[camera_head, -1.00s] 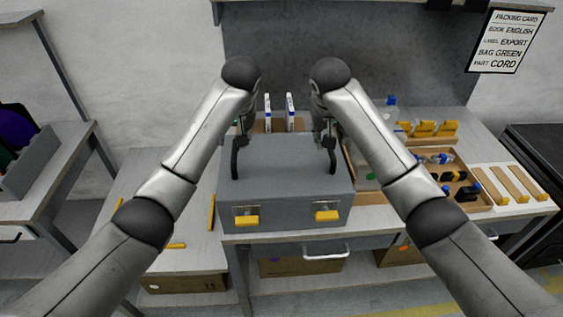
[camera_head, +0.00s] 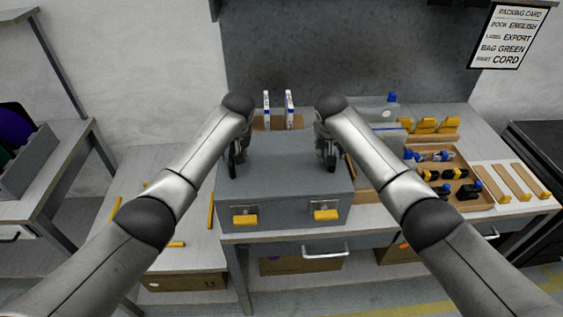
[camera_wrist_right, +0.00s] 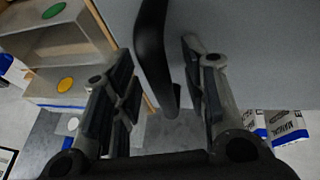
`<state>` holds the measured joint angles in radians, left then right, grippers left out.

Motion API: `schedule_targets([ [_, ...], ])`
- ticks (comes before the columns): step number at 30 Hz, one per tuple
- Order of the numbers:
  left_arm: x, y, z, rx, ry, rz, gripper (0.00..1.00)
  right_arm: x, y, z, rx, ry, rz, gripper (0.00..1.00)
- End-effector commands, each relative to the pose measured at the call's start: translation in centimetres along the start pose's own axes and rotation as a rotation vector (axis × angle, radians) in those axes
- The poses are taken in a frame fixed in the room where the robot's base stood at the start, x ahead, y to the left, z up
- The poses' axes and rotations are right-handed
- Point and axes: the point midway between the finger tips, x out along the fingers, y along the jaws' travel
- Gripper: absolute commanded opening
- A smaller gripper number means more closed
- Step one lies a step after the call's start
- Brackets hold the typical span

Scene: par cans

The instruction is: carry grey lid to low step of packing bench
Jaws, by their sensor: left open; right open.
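The grey lid (camera_head: 284,160) covers a box on the packing bench, with two yellow latches (camera_head: 245,220) on its front. My left gripper (camera_head: 236,156) is open at the lid's left side, where a black handle partly shows. My right gripper (camera_head: 328,152) is open at the lid's right side. In the right wrist view a black handle (camera_wrist_right: 152,45) runs between the open fingers of that gripper (camera_wrist_right: 160,95), and neither finger visibly grips it. The low step (camera_head: 170,222) is the lower surface left of the bench, with yellow marks on it.
Two small white boxes (camera_head: 289,110) stand behind the lid. A wooden tray (camera_head: 477,204) with small parts lies to the right, near yellow holders (camera_head: 425,126). A grey bin (camera_head: 30,165) stands on the table at far left. The low step's middle is clear.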

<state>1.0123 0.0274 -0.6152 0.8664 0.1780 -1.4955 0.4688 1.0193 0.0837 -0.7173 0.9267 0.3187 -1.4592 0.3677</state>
Motion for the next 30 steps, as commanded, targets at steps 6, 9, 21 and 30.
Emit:
schedule_targets([
  [6,-0.01,-0.01,0.00,0.000,0.000,0.000,0.39,-0.03,-0.02,-0.02,0.000,0.000,0.000,0.40],
  [9,-0.01,-0.01,0.01,0.000,0.000,0.000,0.27,-0.04,-0.02,-0.02,0.000,0.000,0.000,0.27],
  [21,-0.01,-0.01,0.02,0.000,-0.001,0.000,0.00,-0.04,0.00,-0.01,0.000,0.000,0.000,0.00],
  [30,-0.13,-0.02,-0.08,0.000,0.001,0.000,0.00,-0.17,0.01,-0.13,0.000,0.003,0.000,0.00],
])
